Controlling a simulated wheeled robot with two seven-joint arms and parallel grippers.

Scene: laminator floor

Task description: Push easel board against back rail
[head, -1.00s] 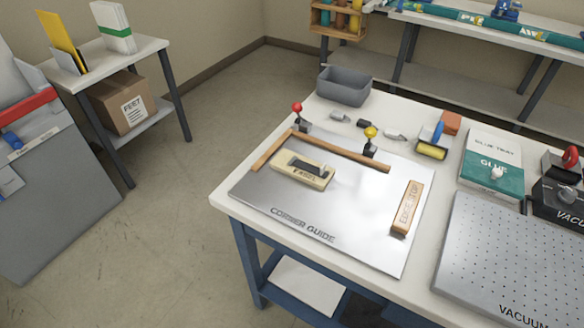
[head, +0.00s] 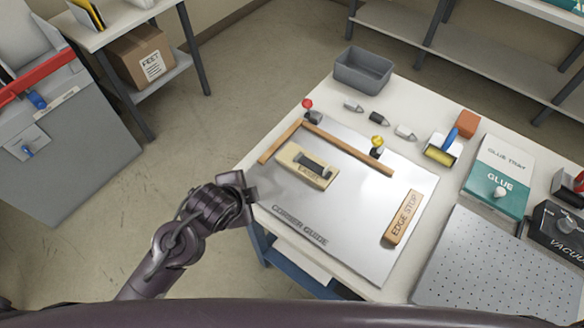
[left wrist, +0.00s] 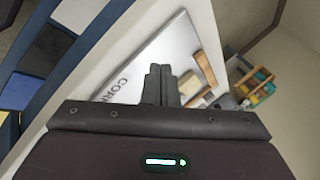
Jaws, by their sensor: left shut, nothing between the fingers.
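The easel board (head: 307,167), a pale wooden block with a dark handle and a label hard to read, lies on the silver corner guide plate (head: 330,225). The back rail (head: 348,149), a brown wooden strip, runs behind it, with a narrow gap between them. A shorter side rail (head: 280,142) stands at the board's left. My left gripper (head: 254,190) is shut and empty at the table's left edge, apart from the board. In the left wrist view its closed fingers (left wrist: 158,72) point over the plate, partly hiding the wooden pieces. My right gripper is not in view.
The red-knobbed clamp (head: 310,112) and yellow-knobbed clamp (head: 377,147) stand by the back rail. The edge stop (head: 402,218) lies at the plate's right. A grey bin (head: 362,70) is at the back corner. The plate's middle is bare.

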